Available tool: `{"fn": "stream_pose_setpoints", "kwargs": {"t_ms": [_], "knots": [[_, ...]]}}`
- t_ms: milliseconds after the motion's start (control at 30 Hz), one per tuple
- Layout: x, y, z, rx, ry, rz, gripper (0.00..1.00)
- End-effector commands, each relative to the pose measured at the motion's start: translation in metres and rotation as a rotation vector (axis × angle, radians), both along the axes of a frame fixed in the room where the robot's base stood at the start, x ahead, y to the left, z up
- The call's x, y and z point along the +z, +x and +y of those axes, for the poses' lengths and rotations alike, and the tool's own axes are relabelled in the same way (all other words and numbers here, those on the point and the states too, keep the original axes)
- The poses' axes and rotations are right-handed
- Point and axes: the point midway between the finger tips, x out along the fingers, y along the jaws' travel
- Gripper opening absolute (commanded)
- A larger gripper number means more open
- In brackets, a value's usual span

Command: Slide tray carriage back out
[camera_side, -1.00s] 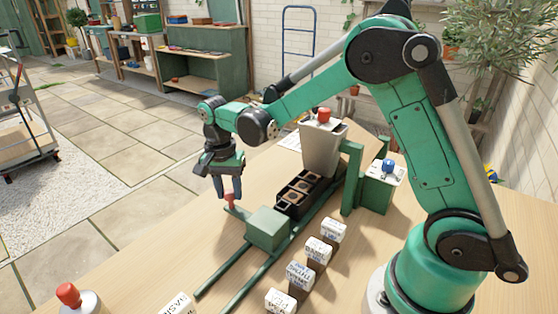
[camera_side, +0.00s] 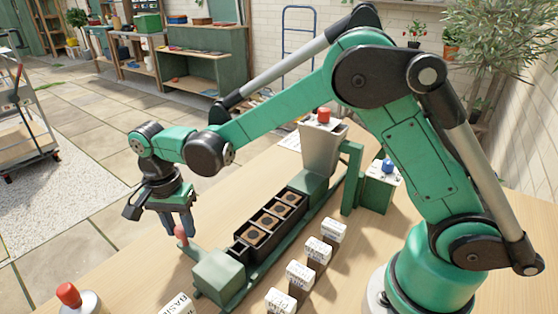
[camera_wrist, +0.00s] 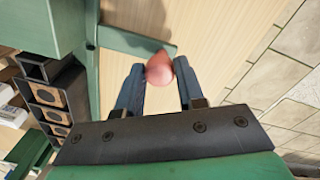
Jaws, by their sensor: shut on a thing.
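My gripper (camera_side: 178,222) is shut on the red knob (camera_side: 180,234) at the end of the carriage's side handle. The green tray carriage (camera_side: 218,276) stands on rails at the front of the table. Its dark tray (camera_side: 243,252) holds several square pots with brown rims and dark openings, in a row. The tray lies clear in front of the grey hopper (camera_side: 322,150), with a green block under the hopper.
Several labelled white-topped blocks (camera_side: 299,274) stand in a row right of the rails. A red-topped button (camera_side: 68,294) is at the front left. A green box with a blue button (camera_side: 388,167) stands by the hopper. The table left of the handle is mostly bare.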

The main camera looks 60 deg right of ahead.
Motion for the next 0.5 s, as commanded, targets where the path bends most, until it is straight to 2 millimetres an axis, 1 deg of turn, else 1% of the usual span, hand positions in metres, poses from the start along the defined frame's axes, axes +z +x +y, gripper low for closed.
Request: {"fn": "stream_pose_setpoints", "kwargs": {"t_ms": [133,167,200,233,267,500], "knots": [[-0.0002,-0.0006,0.0003,0.001,0.002,0.003,0.0],[-0.0002,-0.0005,0.0002,0.001,0.002,0.003,0.39],[-0.0002,-0.0005,0.0001,0.001,0.001,0.002,0.5],[-0.0002,-0.0005,0.0001,0.001,0.001,0.002,0.59],[-0.0002,-0.0004,0.0,0.001,0.001,0.002,0.65],[-0.0001,0.0,-0.0002,0.0,0.001,0.0,0.65]]}}
